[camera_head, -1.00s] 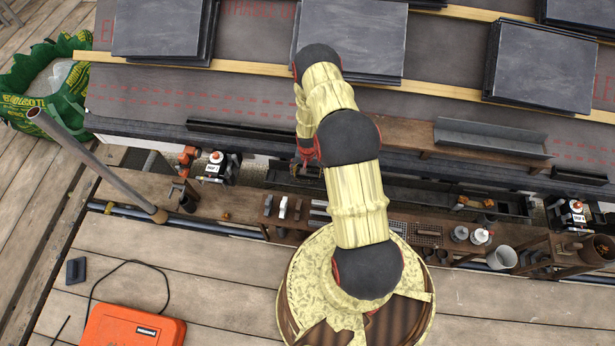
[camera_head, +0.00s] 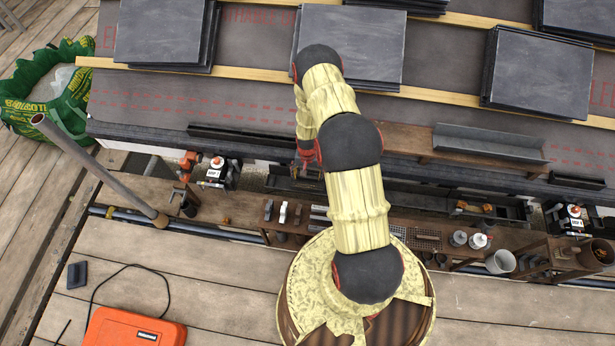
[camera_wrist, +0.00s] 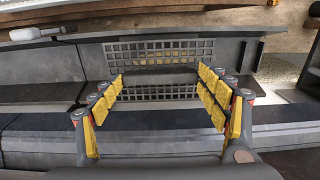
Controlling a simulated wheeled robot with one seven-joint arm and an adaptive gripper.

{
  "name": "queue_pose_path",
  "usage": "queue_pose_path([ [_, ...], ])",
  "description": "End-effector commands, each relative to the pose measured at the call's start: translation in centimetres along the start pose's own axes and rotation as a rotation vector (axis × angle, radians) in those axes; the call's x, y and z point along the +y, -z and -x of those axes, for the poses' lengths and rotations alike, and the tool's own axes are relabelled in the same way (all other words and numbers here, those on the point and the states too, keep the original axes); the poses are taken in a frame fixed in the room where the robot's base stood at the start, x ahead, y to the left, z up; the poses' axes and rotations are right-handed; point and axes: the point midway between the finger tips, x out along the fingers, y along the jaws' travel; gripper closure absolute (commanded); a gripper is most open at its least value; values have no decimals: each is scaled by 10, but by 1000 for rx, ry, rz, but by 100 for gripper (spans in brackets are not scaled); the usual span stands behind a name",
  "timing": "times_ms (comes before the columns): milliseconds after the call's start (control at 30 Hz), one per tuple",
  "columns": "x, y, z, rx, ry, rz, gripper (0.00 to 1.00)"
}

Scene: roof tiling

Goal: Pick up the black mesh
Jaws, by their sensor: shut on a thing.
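The black mesh (camera_wrist: 178,52) is a dark grid with square holes, seen in the wrist view with a dark solid strip across its middle. My gripper (camera_wrist: 163,92) has its yellow-padded fingers on either side of the mesh and is shut on it. The mesh lies over or against the grey gutter-like ledge; I cannot tell whether it is clear of it. In the head view my gripper (camera_head: 307,168) is a small dark shape at the roof's lower edge, partly behind my arm, and the held mesh cannot be made out there.
A wooden plank shelf (camera_head: 235,207) below the eave carries small tools and cups. A grey metal channel (camera_head: 490,142) lies to the right. Stacks of slates (camera_head: 350,42) rest on the roof. A slanted pipe (camera_head: 95,165) and orange case (camera_head: 135,330) are at left.

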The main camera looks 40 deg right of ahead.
Motion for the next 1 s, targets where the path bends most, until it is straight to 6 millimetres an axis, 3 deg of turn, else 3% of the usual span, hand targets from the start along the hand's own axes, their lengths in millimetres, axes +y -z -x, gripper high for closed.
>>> queue_pose_path([
  [333, 22, -46, 69, 0, 0, -1, 46],
  [633, 48, -100, 91, -3, -1, -1, 46],
  [1000, 60, -126, 102, 0, 0, 0, 46],
])
